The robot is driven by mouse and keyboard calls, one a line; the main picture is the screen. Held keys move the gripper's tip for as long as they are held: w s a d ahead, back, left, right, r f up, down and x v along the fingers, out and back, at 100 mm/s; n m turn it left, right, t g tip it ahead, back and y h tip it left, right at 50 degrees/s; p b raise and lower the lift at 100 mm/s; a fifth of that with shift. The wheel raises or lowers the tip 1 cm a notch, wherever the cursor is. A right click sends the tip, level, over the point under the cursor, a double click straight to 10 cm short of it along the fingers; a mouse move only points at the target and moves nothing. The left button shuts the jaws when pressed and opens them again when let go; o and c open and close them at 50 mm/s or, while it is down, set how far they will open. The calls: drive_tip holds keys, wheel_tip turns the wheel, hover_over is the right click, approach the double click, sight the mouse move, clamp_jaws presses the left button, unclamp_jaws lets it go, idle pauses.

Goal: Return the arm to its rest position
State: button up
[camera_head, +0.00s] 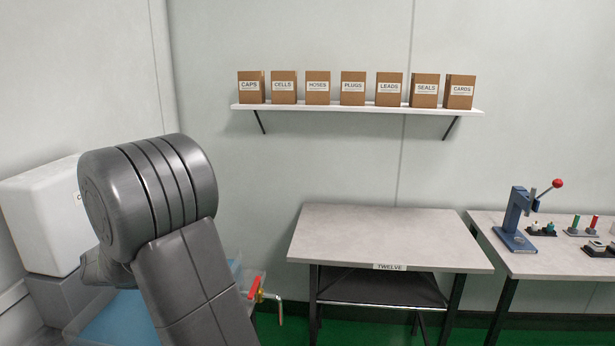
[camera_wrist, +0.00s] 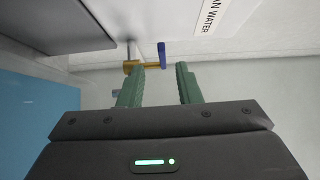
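My arm (camera_head: 160,210) rises bent in the left foreground of the head view. My gripper is not visible there. In the wrist view, my gripper (camera_wrist: 160,68) shows two green ridged fingers standing apart, with nothing held between them. A brass tap with a blue handle (camera_wrist: 161,55) appears just beyond the fingertips; I cannot tell the exact gap.
A white tank (camera_head: 40,215) stands at the left, partly behind my arm, near a blue-bottomed basin (camera_head: 110,322). A red-handled valve (camera_head: 254,289) is close beside my arm. A bare table labelled TWELVE (camera_head: 390,235) stands centre-right; a shelf (camera_head: 350,109) holds several boxes.

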drive_tip(key=w+a+n+g+y+p, duration=0.1)
drive_tip(key=w+a, duration=0.4)
drive_tip(key=w, duration=0.2)
drive_tip(key=shift+w+a+p, duration=0.15)
drive_tip(key=shift+w+p, duration=0.15)
drive_tip(key=shift+p, duration=0.05)
drive_tip(key=shift+r+n+g+y, duration=0.1)
drive_tip(key=shift+n+g+y, duration=0.2)
drive_tip(key=shift+y, duration=0.2)
